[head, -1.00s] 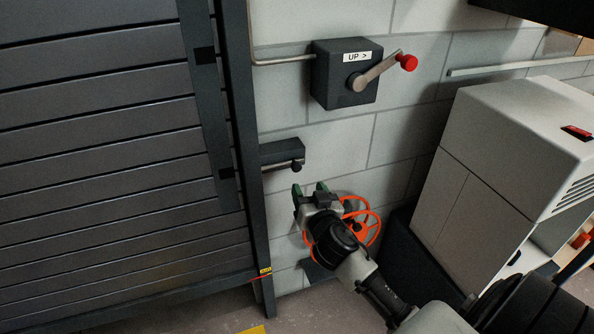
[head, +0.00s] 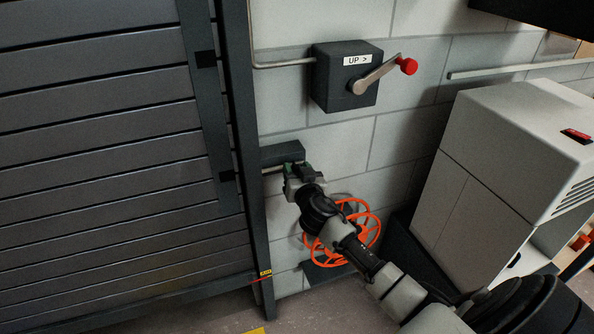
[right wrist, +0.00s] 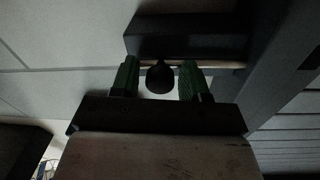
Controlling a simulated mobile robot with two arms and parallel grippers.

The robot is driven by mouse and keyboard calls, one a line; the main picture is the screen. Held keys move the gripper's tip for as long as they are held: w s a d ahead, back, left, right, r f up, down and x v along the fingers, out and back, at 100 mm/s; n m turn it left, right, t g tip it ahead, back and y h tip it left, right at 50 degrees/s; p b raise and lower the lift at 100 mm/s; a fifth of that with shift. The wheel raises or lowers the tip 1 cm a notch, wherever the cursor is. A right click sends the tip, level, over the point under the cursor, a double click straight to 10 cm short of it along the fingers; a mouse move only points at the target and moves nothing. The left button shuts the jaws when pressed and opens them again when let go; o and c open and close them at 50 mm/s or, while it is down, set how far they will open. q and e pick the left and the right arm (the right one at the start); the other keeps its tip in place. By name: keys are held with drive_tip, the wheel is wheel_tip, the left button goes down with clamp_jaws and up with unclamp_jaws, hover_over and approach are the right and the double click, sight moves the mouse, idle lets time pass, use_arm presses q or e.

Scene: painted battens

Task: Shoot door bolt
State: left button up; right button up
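The door bolt is a dark housing (head: 283,152) on the block wall beside the door frame, with a thin metal rod along its lower side. In the right wrist view its housing (right wrist: 188,38) is overhead, and its dark round knob (right wrist: 160,77) hangs below the rod. My right gripper (head: 297,168) is at the bolt and hides the knob in the head view. In the right wrist view its green fingers stand open on either side of the knob, with a gap showing on both sides. My left gripper is not in view.
The slatted dark door (head: 110,150) and its frame (head: 246,150) stand to the left. Above is a box with a red-knobbed crank (head: 345,90). An orange handwheel (head: 372,228) lies behind and below my right arm. A pale cabinet (head: 490,150) stands to the right.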

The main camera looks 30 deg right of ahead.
sight(277, 166)
clamp_jaws()
drive_tip(key=shift+w+a+f, duration=0.1)
drive_tip(key=shift+a, duration=0.3)
drive_tip(key=a, duration=0.1)
drive_tip(key=a+b, duration=0.1)
drive_tip(key=a, duration=0.1)
drive_tip(key=shift+w+a, duration=0.25)
drive_tip(key=shift+w, duration=0.15)
drive_tip(key=shift+c, duration=0.7)
unclamp_jaws()
drive_tip(key=o, duration=0.4)
drive_tip(key=shift+a, duration=0.1)
